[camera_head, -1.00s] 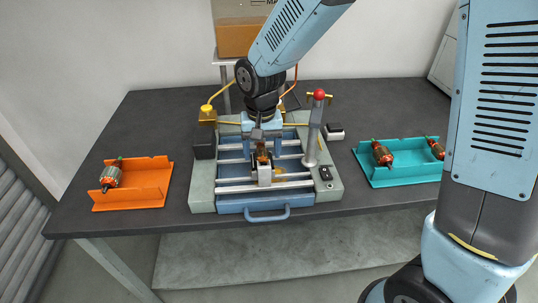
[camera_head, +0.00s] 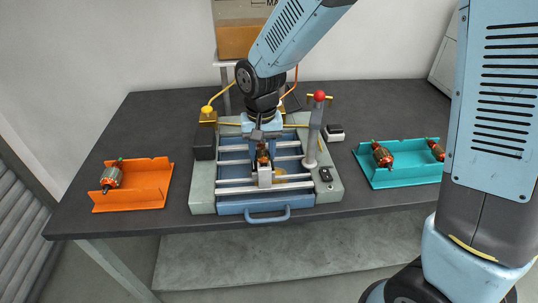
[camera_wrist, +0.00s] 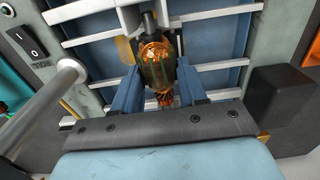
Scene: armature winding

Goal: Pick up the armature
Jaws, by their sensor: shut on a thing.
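An armature with copper windings (camera_wrist: 158,66) is between the two blue fingers of my gripper (camera_wrist: 165,90) in the wrist view, and the fingers are shut on it. Another armature (camera_head: 111,177) lies in the orange tray (camera_head: 135,198). The teal tray (camera_head: 400,179) at right has armatures (camera_head: 382,155) too.
The machine has cross rails, a front blue handle (camera_head: 268,215) and a red-topped lever post (camera_head: 315,130) close to the right of my gripper. A dark box (camera_head: 205,143) stands at its left. The dark table (camera_head: 110,125) is clear at back left.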

